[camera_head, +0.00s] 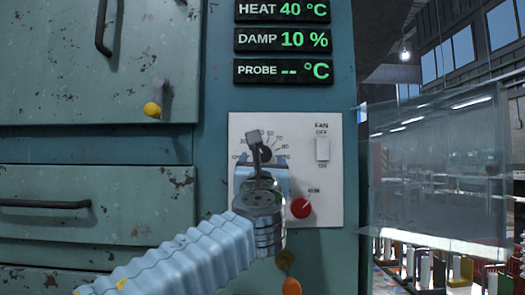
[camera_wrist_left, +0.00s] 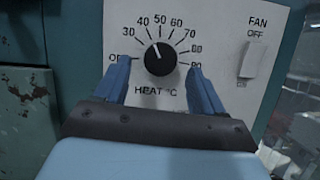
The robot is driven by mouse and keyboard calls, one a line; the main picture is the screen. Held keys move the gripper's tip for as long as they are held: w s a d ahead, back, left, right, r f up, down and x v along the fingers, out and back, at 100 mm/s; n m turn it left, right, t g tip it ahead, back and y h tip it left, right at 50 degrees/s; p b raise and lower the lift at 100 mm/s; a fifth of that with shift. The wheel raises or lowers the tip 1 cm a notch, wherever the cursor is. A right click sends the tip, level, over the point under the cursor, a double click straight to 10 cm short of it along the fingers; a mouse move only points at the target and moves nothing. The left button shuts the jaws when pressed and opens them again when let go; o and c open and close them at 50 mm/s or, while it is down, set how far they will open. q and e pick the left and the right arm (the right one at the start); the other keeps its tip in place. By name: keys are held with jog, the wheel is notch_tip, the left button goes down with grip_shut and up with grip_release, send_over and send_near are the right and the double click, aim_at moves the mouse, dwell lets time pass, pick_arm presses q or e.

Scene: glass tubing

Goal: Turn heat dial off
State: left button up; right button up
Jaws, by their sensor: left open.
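The heat dial (camera_wrist_left: 160,59) is a round black knob on a white panel. Its white mark points up and slightly left, near the 40 on the scale; OFF is at its left. In the head view the dial (camera_head: 266,154) is partly hidden behind my left gripper. My left gripper (camera_wrist_left: 159,72) is open in front of the panel. Its two blue fingers are on either side of the dial's lower part, with gaps to the knob. I cannot tell how far the fingertips are from the panel. My right gripper is not in view.
The white panel (camera_head: 240,125) also has a fan switch (camera_head: 322,149) and a red button (camera_head: 301,207). Green drawers with handles are at left. A glass pane (camera_head: 435,165) stands at right.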

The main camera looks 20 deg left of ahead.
aim_at(263, 155)
pick_arm(q)
jog(key=shift+p+x, duration=0.35)
jog(key=shift+x, duration=1.15)
jog(key=c, duration=1.1)
